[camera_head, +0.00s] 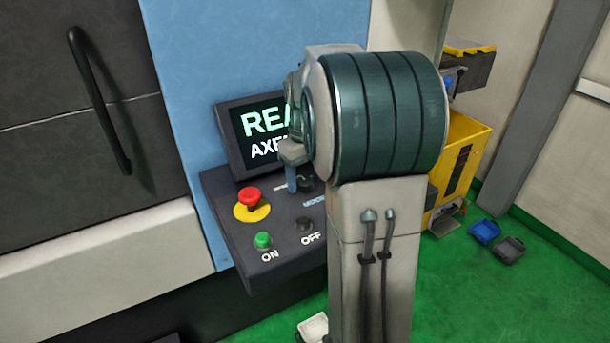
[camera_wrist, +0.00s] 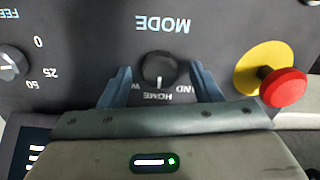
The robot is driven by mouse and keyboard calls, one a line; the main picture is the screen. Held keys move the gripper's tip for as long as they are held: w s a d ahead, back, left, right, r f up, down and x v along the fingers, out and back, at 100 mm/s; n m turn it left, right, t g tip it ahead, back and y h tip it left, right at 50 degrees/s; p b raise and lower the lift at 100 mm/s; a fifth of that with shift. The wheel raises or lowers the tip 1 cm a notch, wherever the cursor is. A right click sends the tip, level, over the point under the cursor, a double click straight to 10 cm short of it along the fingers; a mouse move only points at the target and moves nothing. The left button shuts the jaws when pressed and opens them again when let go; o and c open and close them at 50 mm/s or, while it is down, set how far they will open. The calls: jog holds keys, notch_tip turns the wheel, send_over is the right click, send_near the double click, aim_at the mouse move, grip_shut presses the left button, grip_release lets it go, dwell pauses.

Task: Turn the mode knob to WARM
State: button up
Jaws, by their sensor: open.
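The mode knob (camera_wrist: 158,70) is a dark round dial on the control panel under the upside-down word MODE. Its white pointer mark faces the label HOME, at the bottom of the dial in the wrist view. Part of a label starting with W shows left of HOME, and "AND" shows to its right, both partly covered by the fingers. My gripper (camera_wrist: 160,75) is open, one blue-grey finger on each side of the knob with visible gaps. In the head view my gripper (camera_head: 292,176) is at the panel, and the knob (camera_head: 306,184) is partly hidden.
A red emergency button (camera_wrist: 284,87) on a yellow disc is close beside one finger. A feed knob (camera_wrist: 10,62) is on the other side. The head view shows a green ON button (camera_head: 262,240), a black OFF button (camera_head: 304,224) and a screen (camera_head: 245,145) behind.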

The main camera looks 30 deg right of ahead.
jog(key=shift+f, duration=0.15)
jog(key=c, duration=1)
jog(key=shift+m, duration=0.4)
jog(key=m, duration=0.3)
jog(key=shift+m, duration=2.6)
